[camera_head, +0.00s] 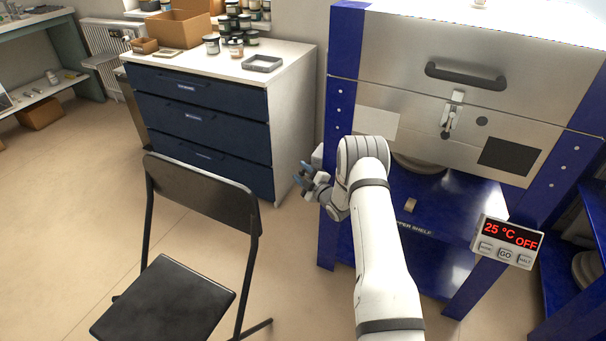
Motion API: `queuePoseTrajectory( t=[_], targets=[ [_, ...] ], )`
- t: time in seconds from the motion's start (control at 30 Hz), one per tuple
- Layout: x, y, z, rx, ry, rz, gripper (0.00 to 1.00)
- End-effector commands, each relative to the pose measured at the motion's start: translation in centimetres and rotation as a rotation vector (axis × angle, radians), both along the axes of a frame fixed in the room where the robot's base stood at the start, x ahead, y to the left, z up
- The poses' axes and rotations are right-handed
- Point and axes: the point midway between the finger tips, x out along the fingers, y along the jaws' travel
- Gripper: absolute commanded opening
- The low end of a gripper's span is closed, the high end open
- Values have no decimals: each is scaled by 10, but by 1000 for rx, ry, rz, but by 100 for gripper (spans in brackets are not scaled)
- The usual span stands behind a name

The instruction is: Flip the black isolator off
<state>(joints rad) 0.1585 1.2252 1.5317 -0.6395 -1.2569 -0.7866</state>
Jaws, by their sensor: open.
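My gripper (306,180) is open, with nothing seen between its fingers. It is beside the left leg of the blue and steel kiln (440,60), in front of the drawer cabinet's right side. A small pale box (317,155) shows at the kiln's left side, just above and behind my gripper. No black isolator can be clearly made out; it may be hidden by my gripper or arm. The kiln's display (511,236) reads 25 °C and OFF in red. Its front has a latch (450,115) and a dark handle (466,76).
A black chair (203,195) stands on the floor left of my arm. The navy drawer cabinet (205,115) carries jars, boxes and a grey tray (262,63). A blue shelf (455,255) lies under the kiln. Open floor shows at the left.

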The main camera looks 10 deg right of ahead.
Motion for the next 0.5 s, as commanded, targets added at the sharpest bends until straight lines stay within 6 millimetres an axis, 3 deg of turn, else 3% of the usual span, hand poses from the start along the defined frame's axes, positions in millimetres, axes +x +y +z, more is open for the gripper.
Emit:
queuePoseTrajectory(
  t=[0.2,0.5],
  targets=[
    [0,0,0,0,0,-1,41],
    [0,-1,0,0,0,-1,17]
  ],
)
